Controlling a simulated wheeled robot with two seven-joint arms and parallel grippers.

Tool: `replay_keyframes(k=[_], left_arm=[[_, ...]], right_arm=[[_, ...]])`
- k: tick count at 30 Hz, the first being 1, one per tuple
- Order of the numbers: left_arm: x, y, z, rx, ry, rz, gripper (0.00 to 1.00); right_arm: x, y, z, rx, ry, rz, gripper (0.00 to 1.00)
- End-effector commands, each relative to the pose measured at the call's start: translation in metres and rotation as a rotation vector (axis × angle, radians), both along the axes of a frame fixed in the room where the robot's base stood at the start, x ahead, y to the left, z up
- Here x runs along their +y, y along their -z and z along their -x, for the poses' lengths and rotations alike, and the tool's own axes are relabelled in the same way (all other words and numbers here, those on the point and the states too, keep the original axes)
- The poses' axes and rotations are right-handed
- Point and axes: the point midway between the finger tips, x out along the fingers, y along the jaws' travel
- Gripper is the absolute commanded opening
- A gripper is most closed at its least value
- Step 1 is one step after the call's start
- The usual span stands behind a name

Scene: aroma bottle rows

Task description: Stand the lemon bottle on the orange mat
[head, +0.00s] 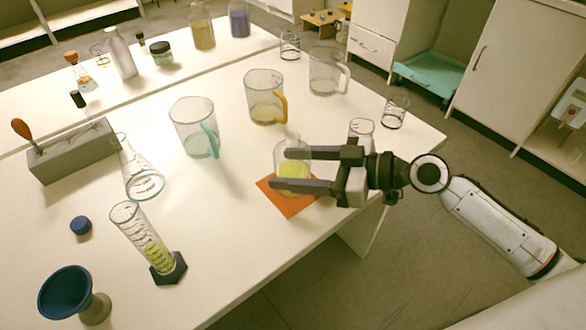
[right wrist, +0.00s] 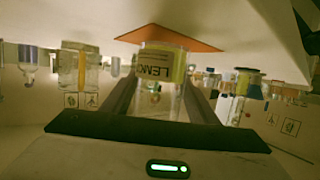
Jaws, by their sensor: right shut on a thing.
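In the right wrist view the bottle (right wrist: 160,75) shows part of a yellow label with dark letters, between the two fingers. The orange mat (head: 291,207) lies on the table near its right edge, under the bottle; it also shows in the right wrist view (right wrist: 172,38). The bottle's base is over the mat; I cannot tell whether it touches. My left gripper is not in view.
Clear jugs stand behind, one with a teal handle (head: 194,128) and one with a yellow handle (head: 264,97). A small glass (head: 361,129) is just behind my right gripper. A measuring cylinder (head: 143,238) stands at front left.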

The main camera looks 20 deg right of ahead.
Motion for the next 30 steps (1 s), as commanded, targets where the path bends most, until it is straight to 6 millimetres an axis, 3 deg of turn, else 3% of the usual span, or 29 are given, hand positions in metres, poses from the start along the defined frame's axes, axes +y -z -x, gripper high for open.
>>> replay_keyframes(k=[11, 12, 15, 27, 30], left_arm=[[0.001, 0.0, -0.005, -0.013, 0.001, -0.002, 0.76], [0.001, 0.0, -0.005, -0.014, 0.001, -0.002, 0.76], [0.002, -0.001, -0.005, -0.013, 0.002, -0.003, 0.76], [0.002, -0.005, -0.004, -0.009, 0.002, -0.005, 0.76], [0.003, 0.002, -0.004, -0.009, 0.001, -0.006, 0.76]], right_arm=[[0.0, 0.004, -0.001, -0.004, 0.0, -0.002, 0.2], [0.0, 0.006, 0.0, -0.001, 0.0, 0.0, 0.55], [0.0, 0.004, 0.0, -0.001, 0.0, 0.0, 0.72], [0.0, -0.002, 0.0, -0.001, 0.001, -0.001, 0.72], [-0.012, 0.0, 0.008, 0.001, 0.002, 0.003, 0.72]])
